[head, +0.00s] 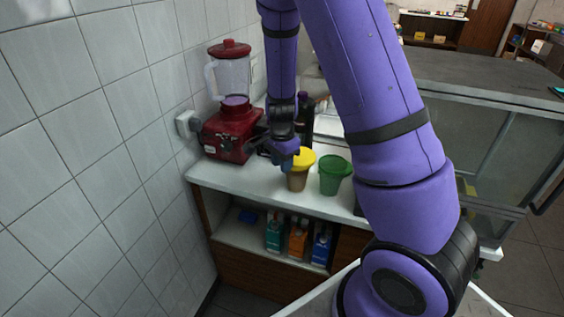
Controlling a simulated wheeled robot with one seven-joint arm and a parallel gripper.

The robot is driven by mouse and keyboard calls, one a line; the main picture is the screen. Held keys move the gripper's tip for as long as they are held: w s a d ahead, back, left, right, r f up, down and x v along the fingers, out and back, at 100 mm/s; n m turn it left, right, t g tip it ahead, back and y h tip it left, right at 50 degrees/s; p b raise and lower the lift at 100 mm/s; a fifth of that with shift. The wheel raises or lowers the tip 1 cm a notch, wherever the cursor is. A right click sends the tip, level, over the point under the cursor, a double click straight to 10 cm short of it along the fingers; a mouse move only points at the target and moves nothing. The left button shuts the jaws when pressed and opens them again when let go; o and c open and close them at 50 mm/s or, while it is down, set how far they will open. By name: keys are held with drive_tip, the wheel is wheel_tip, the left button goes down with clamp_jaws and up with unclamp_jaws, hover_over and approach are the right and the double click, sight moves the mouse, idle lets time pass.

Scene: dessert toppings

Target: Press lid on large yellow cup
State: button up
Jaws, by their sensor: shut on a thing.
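A yellow lid (304,157) is at the mouth of a tan-brown cup (297,181) on the white counter, in the head view. The cup stands upright near the counter's front edge. My gripper (288,158) reaches down from above at the left side of the lid and is shut on the lid. The gripper covers the left part of the lid and cup rim. I cannot tell whether the lid is seated on the rim or just above it.
A green cup (333,175) stands close to the right. A red blender (230,130) and a dark bottle (305,119) are behind. Cartons (298,240) stand on the shelf below the counter (240,181). A tiled wall bounds the left. My purple arm hides the counter's right part.

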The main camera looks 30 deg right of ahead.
drive_tip(key=shift+w+a, duration=0.15)
drive_tip(key=shift+w, duration=0.15)
idle(0.7)
drive_tip(key=shift+f, duration=0.45)
idle(1.6)
drive_tip(key=o, duration=1.5)
drive_tip(key=shift+o, duration=0.2)
wheel_tip(320, 180, up, 6)
idle(0.4)
clamp_jaws()
